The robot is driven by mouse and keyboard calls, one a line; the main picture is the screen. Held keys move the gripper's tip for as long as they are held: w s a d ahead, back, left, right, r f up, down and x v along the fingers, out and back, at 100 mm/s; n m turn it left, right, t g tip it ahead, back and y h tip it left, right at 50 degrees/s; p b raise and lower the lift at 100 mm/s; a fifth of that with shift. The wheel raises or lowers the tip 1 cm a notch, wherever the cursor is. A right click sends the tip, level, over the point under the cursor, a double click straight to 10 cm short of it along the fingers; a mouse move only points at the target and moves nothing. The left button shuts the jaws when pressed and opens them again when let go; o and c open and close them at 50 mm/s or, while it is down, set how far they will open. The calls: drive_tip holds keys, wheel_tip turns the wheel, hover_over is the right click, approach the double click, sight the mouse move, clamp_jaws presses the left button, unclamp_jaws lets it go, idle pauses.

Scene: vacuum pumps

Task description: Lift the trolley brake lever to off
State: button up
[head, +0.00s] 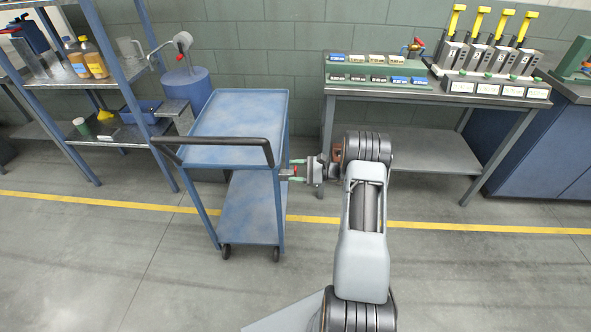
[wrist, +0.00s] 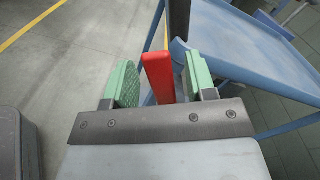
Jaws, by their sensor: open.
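The blue trolley (head: 236,128) stands left of my arm, with a black push handle at its near side. My gripper (head: 291,170) is beside the trolley's right side, near its upright post, and points left. In the wrist view my gripper (wrist: 160,72) is open, with a green pad on each side of the red brake lever (wrist: 158,78). The lever stands between the pads, closer to the right one, and a gap shows at the left pad. Whether the right pad touches it I cannot tell. The lever's lower end is hidden by the gripper body.
A workbench (head: 418,91) with labelled blocks and several yellow-handled levers (head: 480,22) stands behind, right of the trolley. A blue shelf rack (head: 125,80) with bottles is at the left. A yellow floor line (head: 440,227) runs across; the front floor is clear.

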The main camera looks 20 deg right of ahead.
drive_tip(key=shift+s+d, duration=0.1)
drive_tip(key=shift+d, duration=0.1)
drive_tip(key=shift+v, duration=0.8)
drive_tip(key=shift+d, duration=0.1)
drive_tip(key=shift+b+v, duration=0.85)
drive_tip(key=shift+v, duration=2.05)
